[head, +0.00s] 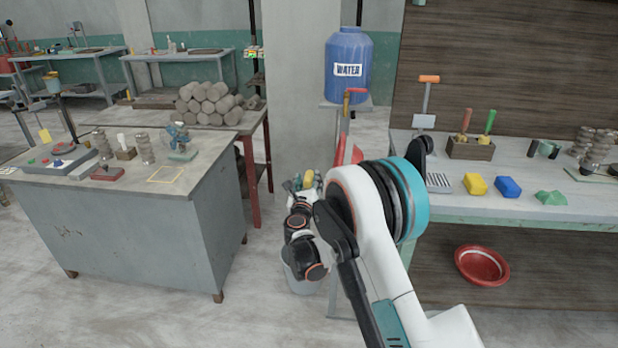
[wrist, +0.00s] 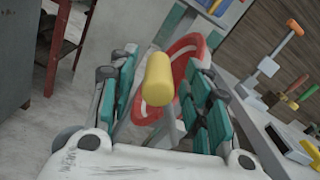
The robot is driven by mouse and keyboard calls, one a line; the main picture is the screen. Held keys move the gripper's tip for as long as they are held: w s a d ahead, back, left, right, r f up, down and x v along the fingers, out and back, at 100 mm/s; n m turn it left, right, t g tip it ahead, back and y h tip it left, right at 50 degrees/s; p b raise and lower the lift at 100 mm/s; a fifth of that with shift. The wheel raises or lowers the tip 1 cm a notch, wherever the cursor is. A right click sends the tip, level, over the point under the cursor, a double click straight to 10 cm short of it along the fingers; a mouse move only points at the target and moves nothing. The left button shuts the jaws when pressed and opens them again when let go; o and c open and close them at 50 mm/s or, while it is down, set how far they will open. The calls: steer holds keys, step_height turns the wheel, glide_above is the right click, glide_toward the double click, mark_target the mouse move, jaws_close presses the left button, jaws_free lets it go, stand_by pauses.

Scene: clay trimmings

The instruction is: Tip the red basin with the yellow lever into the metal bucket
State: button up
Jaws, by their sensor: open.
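The yellow lever (wrist: 158,80) points toward the wrist camera between my gripper's (wrist: 163,72) two teal-padded fingers. The fingers stand apart on either side of it, and I see no clear contact. Behind the lever is the tilted red basin (wrist: 199,43), partly covered by the lever and fingers. In the head view my gripper (head: 306,184) is around the small yellow lever (head: 308,177), and only a red strip of the basin (head: 343,152) shows beside my arm. A grey metal bucket (head: 300,285) stands on the floor below, mostly hidden by my arm; its inside is hidden.
A blue water barrel (head: 347,65) with a red tap stands behind. A grey cabinet (head: 130,235) stands left, with open floor between.

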steer(key=s, duration=0.8)
steer(key=shift+a, duration=0.15)
steer(key=shift+s, duration=0.1)
stand_by(2.2)
